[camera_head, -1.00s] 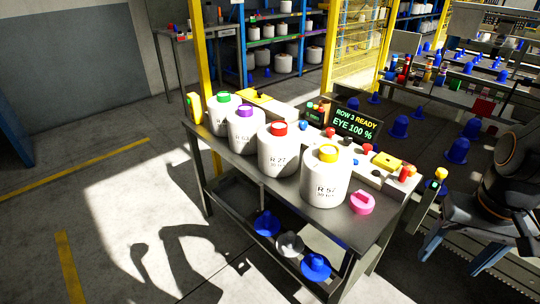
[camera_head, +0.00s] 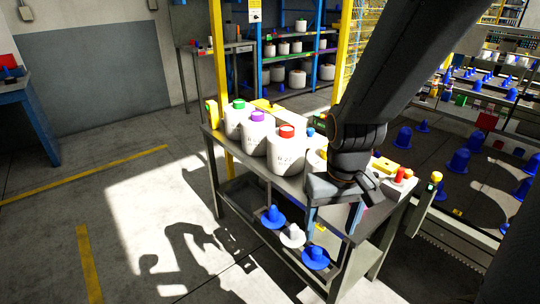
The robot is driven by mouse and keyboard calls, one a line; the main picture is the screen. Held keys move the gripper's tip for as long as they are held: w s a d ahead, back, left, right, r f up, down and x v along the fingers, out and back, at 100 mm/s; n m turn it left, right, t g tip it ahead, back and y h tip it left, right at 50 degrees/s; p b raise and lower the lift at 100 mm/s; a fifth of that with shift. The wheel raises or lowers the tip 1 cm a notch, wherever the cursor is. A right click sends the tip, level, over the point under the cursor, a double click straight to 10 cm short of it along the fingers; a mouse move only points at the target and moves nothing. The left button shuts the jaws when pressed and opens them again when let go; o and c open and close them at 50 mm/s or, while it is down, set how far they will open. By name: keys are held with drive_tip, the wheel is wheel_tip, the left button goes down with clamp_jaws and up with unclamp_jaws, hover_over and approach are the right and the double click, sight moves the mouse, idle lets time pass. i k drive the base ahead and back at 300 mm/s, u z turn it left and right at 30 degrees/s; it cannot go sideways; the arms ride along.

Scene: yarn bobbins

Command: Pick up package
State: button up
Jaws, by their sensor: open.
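Three white yarn packages stand upright in a row on the metal table (camera_head: 240,168): one with a green cap (camera_head: 237,119), one with a purple cap (camera_head: 257,133) and one with a red cap (camera_head: 286,153). A fourth package (camera_head: 314,162), yellow-capped in the earlier view, is mostly hidden behind my gripper.
A yellow post (camera_head: 220,60) stands behind the table. A blue rack (camera_head: 270,85) with more packages is at the back.

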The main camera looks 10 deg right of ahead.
sight(286, 144)
drive_tip(key=u, duration=1.25)
drive_tip(key=i, duration=2.5)
drive_tip(key=z, duration=3.2)
